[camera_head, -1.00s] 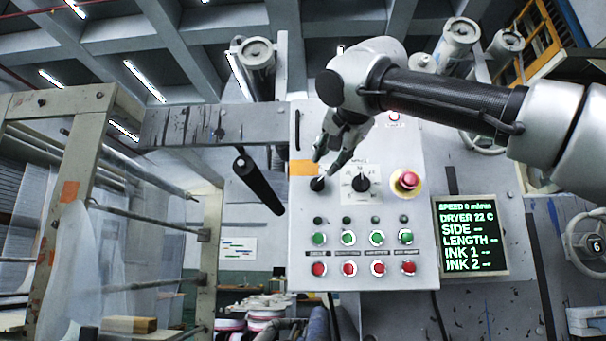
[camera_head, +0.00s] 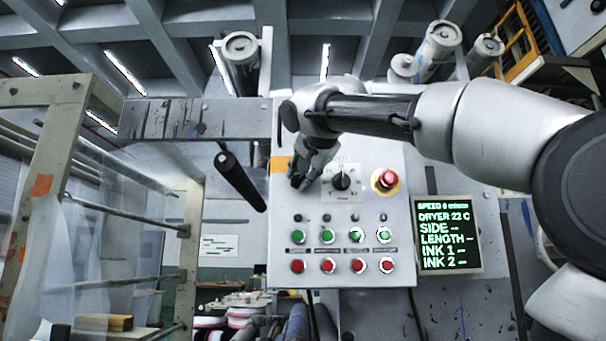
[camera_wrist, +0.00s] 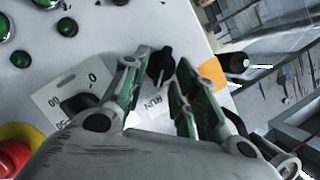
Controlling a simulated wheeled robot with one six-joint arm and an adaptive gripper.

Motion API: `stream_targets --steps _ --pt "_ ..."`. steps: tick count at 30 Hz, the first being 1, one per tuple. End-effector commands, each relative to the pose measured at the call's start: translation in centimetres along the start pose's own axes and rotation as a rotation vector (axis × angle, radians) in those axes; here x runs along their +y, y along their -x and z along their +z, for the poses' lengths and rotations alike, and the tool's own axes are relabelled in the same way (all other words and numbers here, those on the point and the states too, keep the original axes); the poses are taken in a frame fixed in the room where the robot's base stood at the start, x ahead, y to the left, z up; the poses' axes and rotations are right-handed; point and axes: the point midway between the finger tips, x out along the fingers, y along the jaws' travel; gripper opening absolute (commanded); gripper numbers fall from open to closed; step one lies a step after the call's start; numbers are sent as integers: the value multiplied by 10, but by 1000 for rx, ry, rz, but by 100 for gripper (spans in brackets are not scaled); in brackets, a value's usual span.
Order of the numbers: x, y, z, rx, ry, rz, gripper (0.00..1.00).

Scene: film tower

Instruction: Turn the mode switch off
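The mode switch is a small black knob (camera_wrist: 160,65) with a RUN label beside it on the grey control panel (camera_head: 345,285). In the wrist view the knob shows between the two fingertips of my gripper (camera_wrist: 158,72). The fingers are apart, one on each side of the knob, with a visible gap. I cannot tell whether either touches it. In the head view my gripper (camera_head: 305,173) is at the panel's upper left, left of the dial, and it mostly hides the knob.
A scaled black dial (camera_head: 341,180) sits right of the switch, and a red emergency button (camera_head: 386,180) beyond it. Rows of green buttons (camera_head: 328,236) and red buttons (camera_head: 328,265) lie below. A black roller (camera_head: 240,180) sticks out left of the panel. A display (camera_head: 447,235) is at right.

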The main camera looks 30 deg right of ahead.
Motion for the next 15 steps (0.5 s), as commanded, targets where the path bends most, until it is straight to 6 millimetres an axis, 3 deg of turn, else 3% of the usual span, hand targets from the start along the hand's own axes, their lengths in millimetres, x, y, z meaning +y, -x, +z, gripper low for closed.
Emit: stream_targets --steps 1,4,15 --pt "0 0 0 0 0 0 16" --pt "0 0 0 0 0 0 0" --pt "0 0 0 -1 23 10 0"
